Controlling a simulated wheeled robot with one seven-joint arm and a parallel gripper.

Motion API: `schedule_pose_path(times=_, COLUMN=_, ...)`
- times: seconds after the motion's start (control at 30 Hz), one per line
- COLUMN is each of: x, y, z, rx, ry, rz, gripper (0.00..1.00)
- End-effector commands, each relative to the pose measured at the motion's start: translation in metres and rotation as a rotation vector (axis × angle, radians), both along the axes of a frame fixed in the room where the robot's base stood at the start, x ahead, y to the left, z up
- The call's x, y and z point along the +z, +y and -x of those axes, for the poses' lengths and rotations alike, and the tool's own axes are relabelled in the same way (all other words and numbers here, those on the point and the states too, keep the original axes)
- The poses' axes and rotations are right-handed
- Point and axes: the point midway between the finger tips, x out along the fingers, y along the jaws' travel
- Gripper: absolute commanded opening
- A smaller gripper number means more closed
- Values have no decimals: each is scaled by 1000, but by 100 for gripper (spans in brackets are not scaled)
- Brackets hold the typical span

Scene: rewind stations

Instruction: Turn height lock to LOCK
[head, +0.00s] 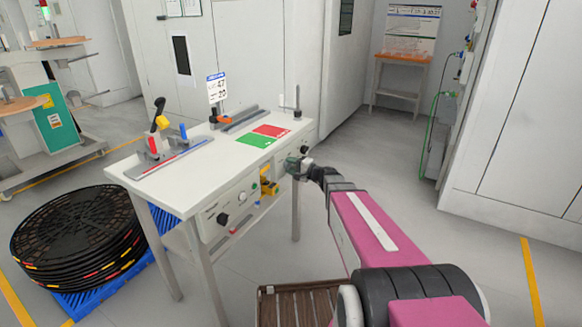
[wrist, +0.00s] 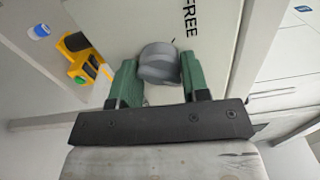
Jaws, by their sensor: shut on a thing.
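The height lock knob (wrist: 158,62) is a grey, rounded knob on the pale front panel of the white table (head: 200,165). The word FREE (wrist: 190,18) is printed beside it in the wrist view; no LOCK label shows there. My gripper (head: 294,166) reaches the right part of the table's front panel. In the wrist view my gripper (wrist: 160,78) has its green fingers on both sides of the knob, shut on it. In the head view the gripper hides the knob, and its exact turn angle is hard to tell.
A yellow switch box (head: 269,187) with a green button sits left of my gripper. A black knob (head: 223,218) is further left on the panel. Black reels (head: 75,240) lie on a blue pallet at left. A brown slatted crate (head: 297,305) stands below my arm.

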Motion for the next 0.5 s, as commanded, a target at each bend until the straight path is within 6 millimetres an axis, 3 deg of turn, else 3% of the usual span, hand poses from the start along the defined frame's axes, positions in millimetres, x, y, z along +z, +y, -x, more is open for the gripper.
schedule_pose_path(times=0.5, x=-1, y=0, z=0, rx=0, ry=127, rz=-89, gripper=18)
